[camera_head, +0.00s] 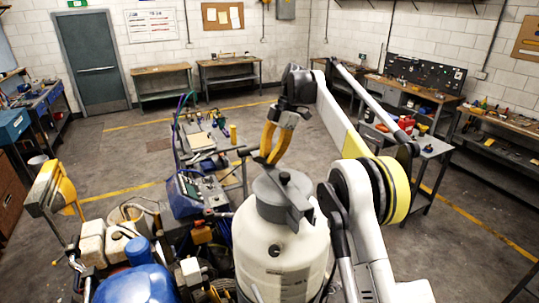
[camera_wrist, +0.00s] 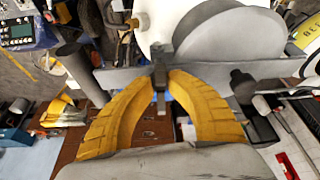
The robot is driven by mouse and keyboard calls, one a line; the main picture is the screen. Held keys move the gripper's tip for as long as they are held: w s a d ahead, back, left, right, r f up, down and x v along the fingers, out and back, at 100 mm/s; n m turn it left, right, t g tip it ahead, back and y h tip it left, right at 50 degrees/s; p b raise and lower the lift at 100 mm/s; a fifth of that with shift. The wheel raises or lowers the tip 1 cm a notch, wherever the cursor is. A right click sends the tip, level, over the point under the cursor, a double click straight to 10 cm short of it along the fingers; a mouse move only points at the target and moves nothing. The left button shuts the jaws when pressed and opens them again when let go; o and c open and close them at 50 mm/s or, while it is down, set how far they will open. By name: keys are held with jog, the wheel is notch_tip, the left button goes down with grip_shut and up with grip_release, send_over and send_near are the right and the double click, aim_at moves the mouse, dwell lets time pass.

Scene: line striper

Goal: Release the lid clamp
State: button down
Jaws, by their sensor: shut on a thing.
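A white tank (camera_head: 275,250) stands at the front centre in the head view, with a round grey lid (camera_head: 262,208) on it. A grey bar, the lid clamp (camera_head: 298,206), lies across the lid, with a dark knob on top. My gripper (camera_head: 268,161) reaches down at the far side of the lid with its yellow fingers close together. In the wrist view, the fingertips (camera_wrist: 160,75) are shut on a small dark upright piece at the lid clamp's bar (camera_wrist: 215,76). The lid (camera_wrist: 232,45) shows just beyond. The fingers partly hide the held piece.
A blue control box (camera_head: 190,192) with hoses stands left of the tank. A blue rounded part (camera_head: 135,285) and a yellow lamp-like part (camera_head: 52,188) are at the front left. A grey table (camera_head: 425,150) stands to the right. Open floor lies beyond.

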jog(key=shift+a+f, duration=0.1)
dwell(0.3)
jog(key=c, duration=1.4)
grip_release()
jog(key=o, duration=0.3)
jog(key=shift+s+a, duration=0.1)
jog(key=shift+a, duration=0.05)
